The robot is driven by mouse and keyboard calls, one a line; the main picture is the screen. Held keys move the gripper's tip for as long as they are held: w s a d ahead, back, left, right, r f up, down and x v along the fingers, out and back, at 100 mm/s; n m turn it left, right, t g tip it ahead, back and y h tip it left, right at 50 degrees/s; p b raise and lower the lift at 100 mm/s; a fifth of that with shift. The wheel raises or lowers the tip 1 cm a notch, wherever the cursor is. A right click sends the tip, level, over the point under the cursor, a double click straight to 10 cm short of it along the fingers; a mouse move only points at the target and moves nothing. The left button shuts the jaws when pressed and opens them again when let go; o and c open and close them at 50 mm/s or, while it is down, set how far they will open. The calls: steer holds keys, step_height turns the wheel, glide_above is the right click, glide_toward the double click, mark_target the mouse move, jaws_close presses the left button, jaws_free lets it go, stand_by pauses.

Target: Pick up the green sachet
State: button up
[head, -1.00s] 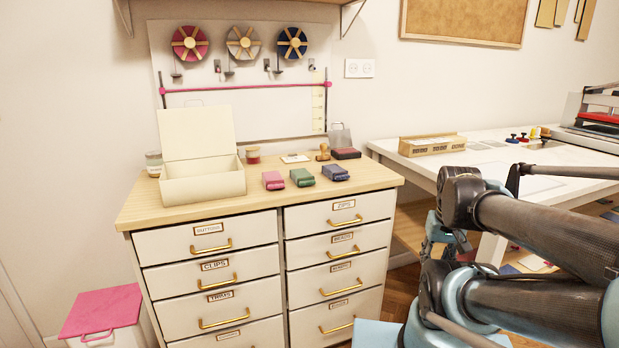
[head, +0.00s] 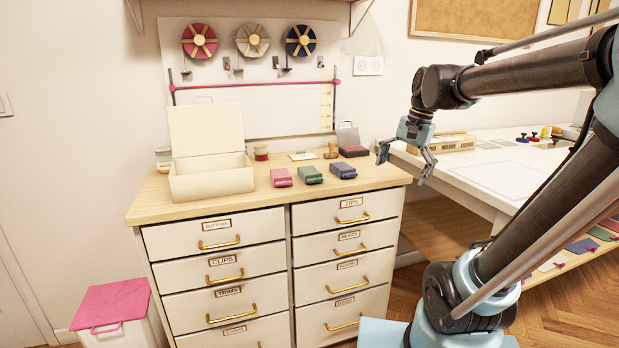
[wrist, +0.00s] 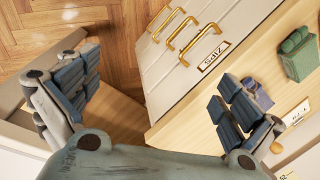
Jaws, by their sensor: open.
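The green sachet (head: 311,175) lies on the wooden top of the drawer cabinet, between a pink sachet (head: 281,178) on its left and a blue sachet (head: 343,169) on its right. The green sachet also shows at the right of the wrist view (wrist: 298,57). My gripper (head: 402,170) is open and empty, with its fingers pointing down by the cabinet's right edge, to the right of the three sachets. In the wrist view one finger partly hides the blue sachet (wrist: 257,95).
An open cream box (head: 212,184) stands on the cabinet top (head: 240,202) at the left. A stamp (head: 332,151), a dark pad (head: 353,151) and jars stand behind the sachets. A white table (head: 490,170) is at the right, with a gap between it and the cabinet.

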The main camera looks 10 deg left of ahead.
steer(key=w+a+r+m+g, duration=0.1)
steer(key=w+a+r+m, duration=0.2)
steer(key=w+a+r, duration=0.55)
steer(key=m+g+y, duration=0.2)
steer(key=m, duration=0.1)
glide_toward(311, 171)
steer(key=x, duration=0.9)
steer(key=shift+f, duration=0.15)
steer(key=c, duration=0.7)
